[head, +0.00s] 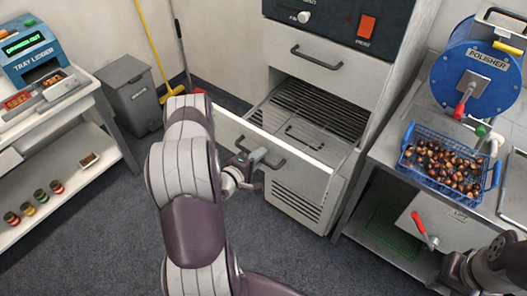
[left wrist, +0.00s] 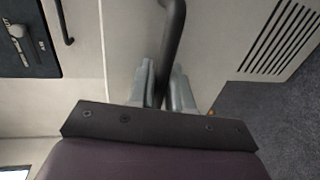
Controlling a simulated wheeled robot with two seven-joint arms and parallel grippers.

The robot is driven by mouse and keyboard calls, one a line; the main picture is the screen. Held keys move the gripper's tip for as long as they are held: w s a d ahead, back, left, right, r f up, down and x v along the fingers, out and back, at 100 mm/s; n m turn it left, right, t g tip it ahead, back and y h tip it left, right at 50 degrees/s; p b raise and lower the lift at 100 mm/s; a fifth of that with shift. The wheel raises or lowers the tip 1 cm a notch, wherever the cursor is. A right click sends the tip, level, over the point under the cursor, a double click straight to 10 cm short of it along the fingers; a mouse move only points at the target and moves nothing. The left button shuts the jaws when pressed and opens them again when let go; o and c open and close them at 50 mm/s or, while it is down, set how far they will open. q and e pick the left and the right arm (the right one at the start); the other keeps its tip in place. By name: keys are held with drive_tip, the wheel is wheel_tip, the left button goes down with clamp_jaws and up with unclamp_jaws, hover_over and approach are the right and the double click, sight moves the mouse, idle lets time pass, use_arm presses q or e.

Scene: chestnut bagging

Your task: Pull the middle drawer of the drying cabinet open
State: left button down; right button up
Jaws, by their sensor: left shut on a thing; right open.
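The drying cabinet (head: 328,75) stands at the middle back of the head view. Its middle drawer (head: 310,180) is pulled out, with its white front toward me and its inside showing. A slatted dark rack (head: 318,108) shows inside, with no chestnuts seen on it. My left gripper (head: 256,160) is shut on the drawer's dark bar handle (head: 275,163). In the left wrist view the handle (left wrist: 172,35) runs between the two grey fingers (left wrist: 166,88). My right gripper (head: 450,270) is at the lower right, open and away from the cabinet, partly cut off by the frame.
The upper drawer is shut, with its own handle (head: 316,57). A blue basket of chestnuts (head: 408,152) and the polisher (head: 475,75) stand on the right bench. A grey bin (head: 133,97) and the tray ledger (head: 30,50) are at left. Floor before the drawer is clear.

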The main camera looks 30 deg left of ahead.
use_arm(q)
drive_tip(key=shift+a+r, duration=0.15)
drive_tip(key=c, duration=1.4)
unclamp_jaws()
drive_tip(key=shift+o, duration=0.9)
drive_tip(key=shift+s, duration=0.35)
drive_tip(key=b+v, duration=0.2)
drive_tip(key=v, duration=1)
